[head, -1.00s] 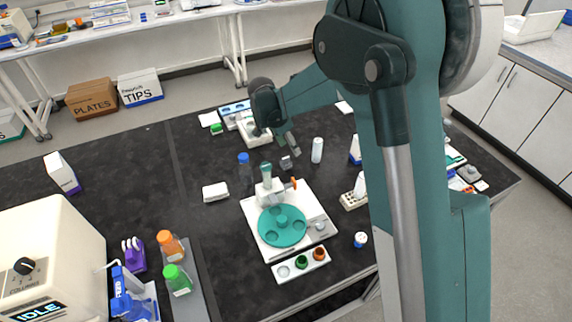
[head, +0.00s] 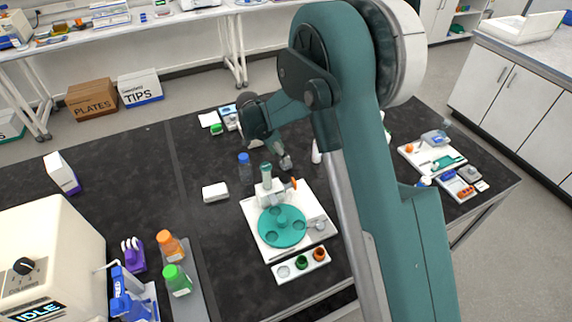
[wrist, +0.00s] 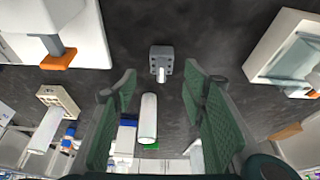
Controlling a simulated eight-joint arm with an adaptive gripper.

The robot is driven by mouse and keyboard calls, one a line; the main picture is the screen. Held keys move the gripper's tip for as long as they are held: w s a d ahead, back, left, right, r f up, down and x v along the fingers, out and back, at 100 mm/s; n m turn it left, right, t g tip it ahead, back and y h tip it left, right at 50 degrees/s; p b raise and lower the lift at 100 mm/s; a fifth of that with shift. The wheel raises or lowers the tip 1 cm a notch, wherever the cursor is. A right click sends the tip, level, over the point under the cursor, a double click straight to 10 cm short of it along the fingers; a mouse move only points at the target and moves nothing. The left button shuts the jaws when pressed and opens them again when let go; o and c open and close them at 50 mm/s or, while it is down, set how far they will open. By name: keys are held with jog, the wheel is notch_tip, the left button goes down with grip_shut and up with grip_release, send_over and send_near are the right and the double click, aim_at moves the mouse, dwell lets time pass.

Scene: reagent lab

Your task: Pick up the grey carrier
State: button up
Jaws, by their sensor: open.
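The grey carrier (wrist: 161,60) is a small grey block with dark round spots and a pale upright peg. It sits on the dark bench, in the upper middle of the wrist view. My gripper (wrist: 163,88) is open and empty, with green ribbed pads on either side. The carrier lies in line with the gap between the fingers, just beyond the fingertips and apparently not touched. In the head view my gripper (head: 284,160) is low over the bench and largely hides the carrier.
A white cylinder (wrist: 148,118) stands close to the carrier. A white device with a teal disc (head: 282,232) is in front of it. A blue-capped bottle (head: 245,168) and a white box (head: 215,192) are to the left. A tray (head: 432,156) lies at the right.

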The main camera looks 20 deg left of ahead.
jog(key=shift+w+d+f, duration=0.15)
jog(key=shift+w+f, duration=0.05)
jog(key=shift+f, duration=0.4)
jog(key=shift+f, duration=0.15)
jog(key=shift+x, duration=2.5)
jog(key=shift+w, duration=0.2)
jog(key=shift+c, duration=0.7)
jog(key=c, duration=0.9)
